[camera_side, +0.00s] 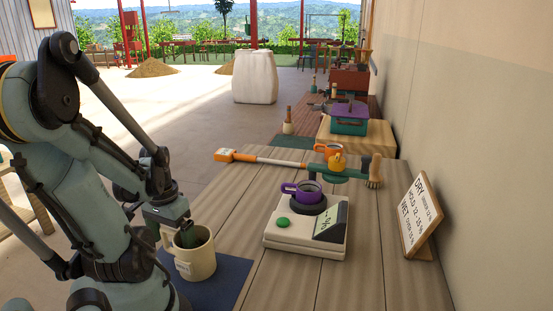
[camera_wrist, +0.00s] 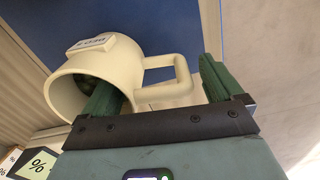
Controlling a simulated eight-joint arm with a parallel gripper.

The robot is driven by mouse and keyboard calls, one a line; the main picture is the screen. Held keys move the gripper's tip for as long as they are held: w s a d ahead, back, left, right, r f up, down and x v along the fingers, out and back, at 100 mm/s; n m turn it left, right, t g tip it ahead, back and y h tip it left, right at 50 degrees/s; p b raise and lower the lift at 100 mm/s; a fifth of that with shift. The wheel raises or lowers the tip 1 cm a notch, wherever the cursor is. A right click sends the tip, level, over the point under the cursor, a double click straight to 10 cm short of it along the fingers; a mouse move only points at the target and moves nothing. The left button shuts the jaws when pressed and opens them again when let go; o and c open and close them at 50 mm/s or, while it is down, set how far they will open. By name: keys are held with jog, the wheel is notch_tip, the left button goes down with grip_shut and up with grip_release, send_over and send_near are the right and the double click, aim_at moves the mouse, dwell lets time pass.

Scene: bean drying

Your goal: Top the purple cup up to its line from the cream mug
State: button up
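The cream mug (camera_side: 203,262) stands upright on a blue mat at the table's near left. In the wrist view the mug (camera_wrist: 118,62) shows its open mouth, a label and its handle. My gripper (camera_side: 170,234) is at the mug's rim. In the wrist view its green fingers (camera_wrist: 157,88) are wide apart, one in the mug's mouth and one beyond the handle, with the handle side between them. I see no closed grip. The purple cup (camera_side: 302,194) sits upright on the round dark plate of a white meter.
The white meter (camera_side: 290,236) has a green button and a tilted % screen. A DRY/HOLD/WET sign (camera_side: 421,218) stands at right. The blue mat (camera_side: 232,272) shows beside the mug.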

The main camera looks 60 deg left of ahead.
jog(key=shift+r, duration=0.1)
jog(key=shift+r, duration=5.85)
jog(key=w+d+f+m+t, duration=0.2)
jog(key=w+d+m+t, duration=0.5)
jog(key=w+d, duration=1)
jog(key=w, duration=0.3)
jog(key=shift+d, duration=0.4)
jog(key=shift+o, duration=0.3)
jog(key=shift+a, duration=0.15)
